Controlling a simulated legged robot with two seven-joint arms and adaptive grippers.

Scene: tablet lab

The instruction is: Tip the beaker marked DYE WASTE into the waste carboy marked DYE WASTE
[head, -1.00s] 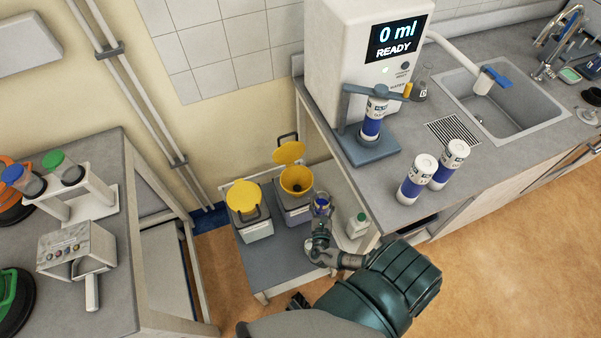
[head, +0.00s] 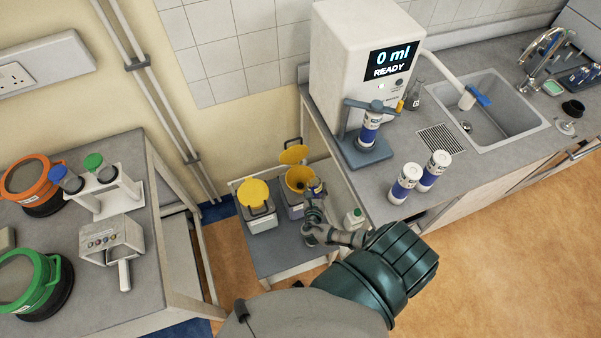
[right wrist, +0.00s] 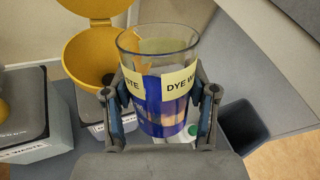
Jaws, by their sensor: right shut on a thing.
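My right gripper (right wrist: 161,102) is shut on the glass beaker (right wrist: 165,85), whose cream label shows DYE W and whose lower part has a blue band. The beaker is upright in the right wrist view. In the head view the beaker (head: 315,187) is small, beside the carboy with the open yellow funnel (head: 299,179). That funnel (right wrist: 99,52) is just behind and left of the beaker in the right wrist view, its lid raised. The carboy's own label is mostly hidden. A second carboy (head: 261,223) has its yellow lid shut. My left gripper is not in view.
The carboys stand on a low grey stand (head: 275,260) between two benches. The right bench holds a dispenser (head: 362,60) reading 0 ml and several blue-labelled bottles. The left bench holds a rack (head: 110,193).

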